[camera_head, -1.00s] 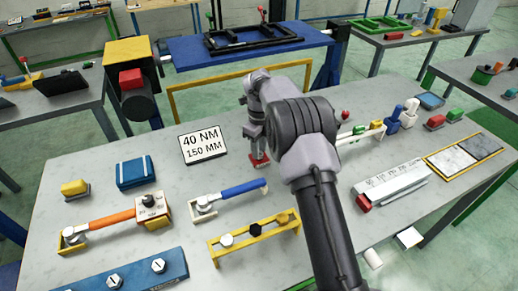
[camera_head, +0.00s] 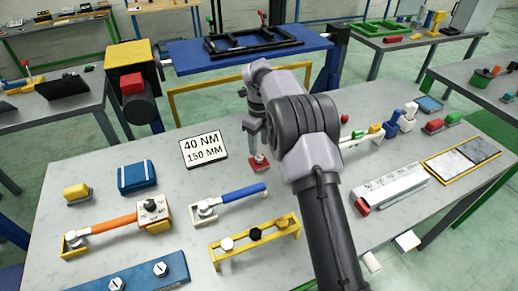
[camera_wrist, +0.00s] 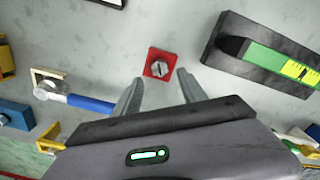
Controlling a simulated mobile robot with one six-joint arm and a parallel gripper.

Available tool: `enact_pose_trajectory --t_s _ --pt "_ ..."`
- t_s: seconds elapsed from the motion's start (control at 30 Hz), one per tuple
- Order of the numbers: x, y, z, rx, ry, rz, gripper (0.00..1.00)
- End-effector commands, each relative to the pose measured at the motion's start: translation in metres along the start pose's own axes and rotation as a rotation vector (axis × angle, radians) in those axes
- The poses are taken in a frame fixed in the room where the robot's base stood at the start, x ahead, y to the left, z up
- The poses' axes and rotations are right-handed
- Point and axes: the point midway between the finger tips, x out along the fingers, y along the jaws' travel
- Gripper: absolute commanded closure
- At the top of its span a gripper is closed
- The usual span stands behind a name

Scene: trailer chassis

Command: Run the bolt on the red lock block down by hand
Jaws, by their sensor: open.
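The red lock block (camera_head: 260,167) sits on the grey bench below my arm. In the wrist view the red block (camera_wrist: 175,60) is a small square plate with a grey bolt head (camera_wrist: 158,69) at its middle. A line or slot shows across the bolt head. My gripper (camera_wrist: 160,77) is open, one fingertip to either side of the block's near edge in that view, with nothing between the fingers. In the head view my gripper (camera_head: 262,147) points down just above the block. How far the bolt is threaded in cannot be told.
A "40 NM 150 MM" card (camera_head: 203,149) lies left of the block. Blue-handled (camera_head: 242,192) and orange-handled (camera_head: 112,223) wrenches and a yellow bolt rack (camera_head: 285,236) lie nearer. A black-and-green tool (camera_wrist: 262,55) lies right of the block in the wrist view.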

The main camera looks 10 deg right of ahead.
Motion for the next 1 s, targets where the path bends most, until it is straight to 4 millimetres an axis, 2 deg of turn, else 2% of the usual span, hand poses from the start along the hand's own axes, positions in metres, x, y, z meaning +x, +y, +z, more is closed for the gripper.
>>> enact_pose_trajectory --t_s 0.03,0.2,0.3,0.4,0.53,0.93,1.0 --pt "-0.024 0.0 0.001 0.0 -0.003 -0.002 0.51" --pt "-0.081 -0.001 0.001 0.001 -0.003 -0.002 0.51" --pt "-0.105 0.0 0.001 0.0 -0.003 -0.002 0.51" --pt "-0.121 0.0 0.001 0.0 -0.002 -0.001 0.51" --pt "-0.128 0.0 0.0 0.0 -0.001 0.0 0.51" --pt "-0.128 0.0 0.0 -0.002 -0.002 0.0 0.51" --pt "-0.136 0.003 -0.002 -0.041 -0.011 -0.006 0.51"
